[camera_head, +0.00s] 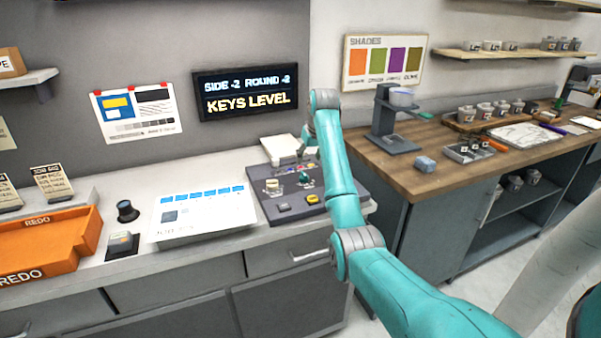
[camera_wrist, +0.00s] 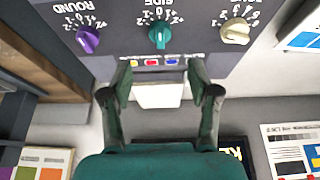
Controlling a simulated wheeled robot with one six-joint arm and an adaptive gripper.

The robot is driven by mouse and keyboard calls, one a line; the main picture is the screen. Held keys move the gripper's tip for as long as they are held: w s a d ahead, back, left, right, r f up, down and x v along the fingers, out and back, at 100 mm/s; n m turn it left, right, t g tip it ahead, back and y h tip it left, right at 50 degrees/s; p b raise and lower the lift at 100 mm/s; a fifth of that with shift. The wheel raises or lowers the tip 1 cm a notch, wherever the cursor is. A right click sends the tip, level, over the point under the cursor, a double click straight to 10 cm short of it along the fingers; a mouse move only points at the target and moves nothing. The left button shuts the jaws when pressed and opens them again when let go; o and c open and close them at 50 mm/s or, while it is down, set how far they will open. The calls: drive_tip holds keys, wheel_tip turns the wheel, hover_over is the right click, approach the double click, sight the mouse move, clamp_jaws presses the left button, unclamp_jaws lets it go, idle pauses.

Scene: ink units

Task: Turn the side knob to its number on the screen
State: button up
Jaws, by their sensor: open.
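The grey console (camera_head: 262,204) stands on the bench, with the teal side knob (camera_wrist: 160,34) in the middle of its knob row in the wrist view. That view is upside down to the lettering. A number scale surrounds the knob; its exact setting is too small to read surely. The wall screen (camera_head: 246,91) reads "SIDE -2 ROUND -2" and "KEYS LEVEL". My gripper (camera_wrist: 160,78) is open and empty. Its fingertips are apart from the side knob, over the console edge by the small coloured keys. In the head view my arm hides much of the gripper.
A purple round knob (camera_wrist: 88,38) and a cream knob (camera_wrist: 235,31) flank the side knob. A white block (camera_wrist: 158,93) lies beyond the console edge. A white printed sheet (camera_head: 200,213) and an orange tray (camera_head: 85,222) lie left of the console.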

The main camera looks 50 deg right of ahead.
sight(305, 174)
drive_tip(key=x, duration=0.9)
drive_tip(key=shift+w+f, duration=0.1)
drive_tip(key=shift+f, duration=0.1)
drive_tip(key=c, duration=1.2)
